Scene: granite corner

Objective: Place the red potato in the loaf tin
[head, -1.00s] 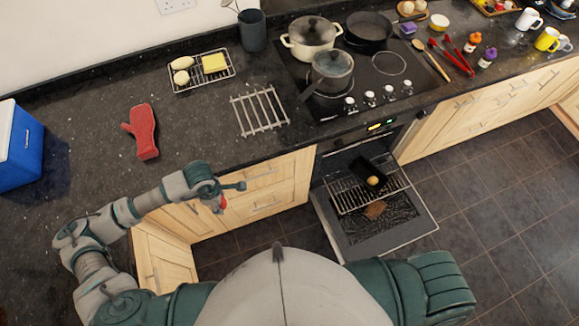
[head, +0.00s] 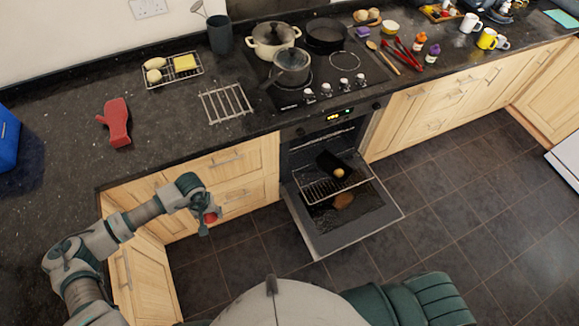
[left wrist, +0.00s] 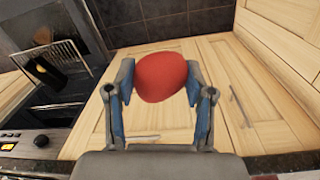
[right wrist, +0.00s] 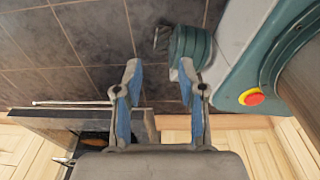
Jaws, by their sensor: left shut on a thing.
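The red potato (head: 211,218) is held in my left gripper (head: 205,224), in front of the wooden drawers and left of the oven. The left wrist view shows the red potato (left wrist: 162,80) squeezed between both fingers. The loaf tin (head: 326,160) is dark and sits on the pulled-out oven rack, with a small yellowish round thing (head: 339,173) in it. The tin also shows, small and dark, at the left of the left wrist view (left wrist: 42,68). My right gripper (right wrist: 160,70) is open and empty in the right wrist view; the head view does not show its fingers.
The oven door (head: 340,228) hangs open below the wire rack (head: 318,187), with a brown thing (head: 343,201) under the rack. The counter above holds a red mitt (head: 117,122), a wire trivet (head: 226,103) and pots on the hob. The tiled floor is clear.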

